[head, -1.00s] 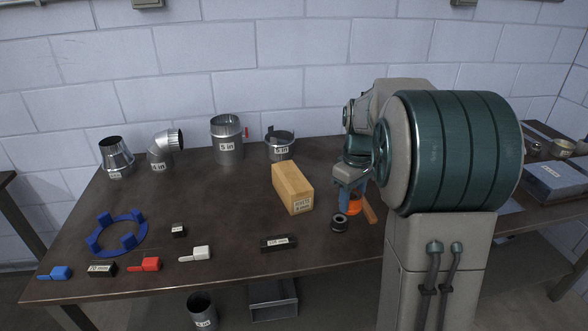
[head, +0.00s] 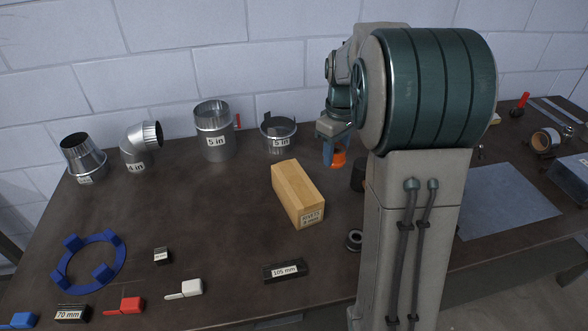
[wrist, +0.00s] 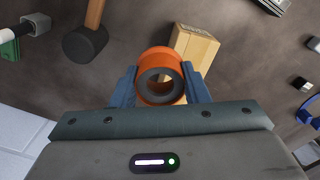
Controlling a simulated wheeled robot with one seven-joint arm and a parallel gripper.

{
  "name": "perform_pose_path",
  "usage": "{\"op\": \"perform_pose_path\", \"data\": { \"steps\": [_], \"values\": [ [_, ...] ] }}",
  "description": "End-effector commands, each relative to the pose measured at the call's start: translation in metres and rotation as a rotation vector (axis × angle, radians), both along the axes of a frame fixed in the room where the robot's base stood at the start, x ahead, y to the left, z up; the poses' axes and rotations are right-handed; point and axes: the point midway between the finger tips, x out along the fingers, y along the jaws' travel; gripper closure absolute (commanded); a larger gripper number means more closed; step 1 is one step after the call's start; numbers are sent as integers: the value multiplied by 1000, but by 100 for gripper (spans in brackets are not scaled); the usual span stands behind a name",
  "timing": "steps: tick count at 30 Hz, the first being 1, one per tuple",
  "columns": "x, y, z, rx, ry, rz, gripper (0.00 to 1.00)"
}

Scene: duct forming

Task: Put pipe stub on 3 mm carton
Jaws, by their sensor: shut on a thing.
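The pipe stub, a short orange tube with a dark inner ring (wrist: 160,62), is between the two blue fingers of my gripper (wrist: 160,90). In the head view the orange stub (head: 340,158) shows below my gripper (head: 333,150), which is shut on it above the table. The carton (head: 296,190) is a tan box lying on the table, left of and nearer than my gripper. Its end label seems to read rivets, with a size too small to read surely. In the wrist view the carton (wrist: 194,48) shows just beyond the stub, partly hidden by it.
A mallet (wrist: 85,42) lies beside the carton. A black ring (head: 354,240) and a 105 mm block (head: 285,270) lie nearer the front. Metal duct pieces (head: 215,130) stand along the back wall. A blue ring (head: 90,262) lies at left. Bare tabletop surrounds the carton's left side.

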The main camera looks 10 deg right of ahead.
Motion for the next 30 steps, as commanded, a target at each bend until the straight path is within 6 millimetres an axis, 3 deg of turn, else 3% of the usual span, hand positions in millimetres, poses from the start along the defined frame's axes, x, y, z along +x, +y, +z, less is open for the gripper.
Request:
{"op": "perform_pose_path", "data": {
  "steps": [9, 13, 30],
  "values": [
    [41, 60, -41, 0, 4, 6, 82],
    [53, 77, -54, 0, 4, 5, 82],
    [59, 86, -102, 0, 0, 4, 82]
  ]
}}
